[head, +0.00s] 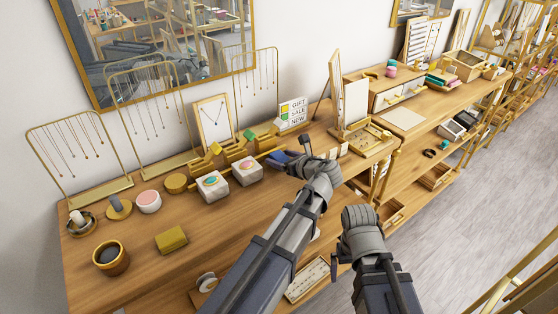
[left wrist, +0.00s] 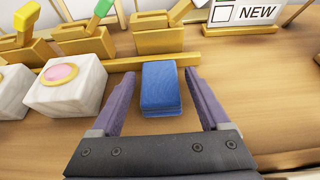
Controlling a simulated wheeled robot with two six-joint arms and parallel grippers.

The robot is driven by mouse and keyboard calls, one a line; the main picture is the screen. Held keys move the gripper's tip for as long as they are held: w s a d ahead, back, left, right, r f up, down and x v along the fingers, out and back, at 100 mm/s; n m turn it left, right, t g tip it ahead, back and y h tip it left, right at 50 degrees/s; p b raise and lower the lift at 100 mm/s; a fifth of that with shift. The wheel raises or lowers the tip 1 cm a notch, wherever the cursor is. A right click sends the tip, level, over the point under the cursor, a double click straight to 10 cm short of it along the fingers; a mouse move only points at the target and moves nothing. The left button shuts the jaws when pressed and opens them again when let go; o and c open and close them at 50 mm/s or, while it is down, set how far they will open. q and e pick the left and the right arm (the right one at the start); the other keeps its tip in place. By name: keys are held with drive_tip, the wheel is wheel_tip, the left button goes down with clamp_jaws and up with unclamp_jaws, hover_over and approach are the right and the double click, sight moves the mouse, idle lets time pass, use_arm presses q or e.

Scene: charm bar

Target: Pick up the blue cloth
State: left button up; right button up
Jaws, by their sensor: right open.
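The blue cloth (left wrist: 160,92) is a folded block lying on the wooden counter, in front of a low wooden rail. In the left wrist view it lies between the two spread fingers of my left gripper (left wrist: 158,98), with a gap on each side. In the head view the cloth (head: 277,157) is partly hidden by my left gripper (head: 291,162). My left gripper is open and holds nothing. My right gripper (head: 342,256) is in front of the counter, lower right in the head view, away from the cloth. Its fingers are hard to make out.
White blocks with coloured tops (head: 212,185) stand left of the cloth. A sign (head: 292,112) stands behind the cloth. A yellow block (head: 171,239) and a cup (head: 110,258) are at the front left.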

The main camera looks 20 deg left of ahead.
sight(281, 157)
use_arm(q)
drive_tip(key=c, duration=1.2)
wheel_tip(281, 157, up, 10)
drive_tip(key=p, duration=1)
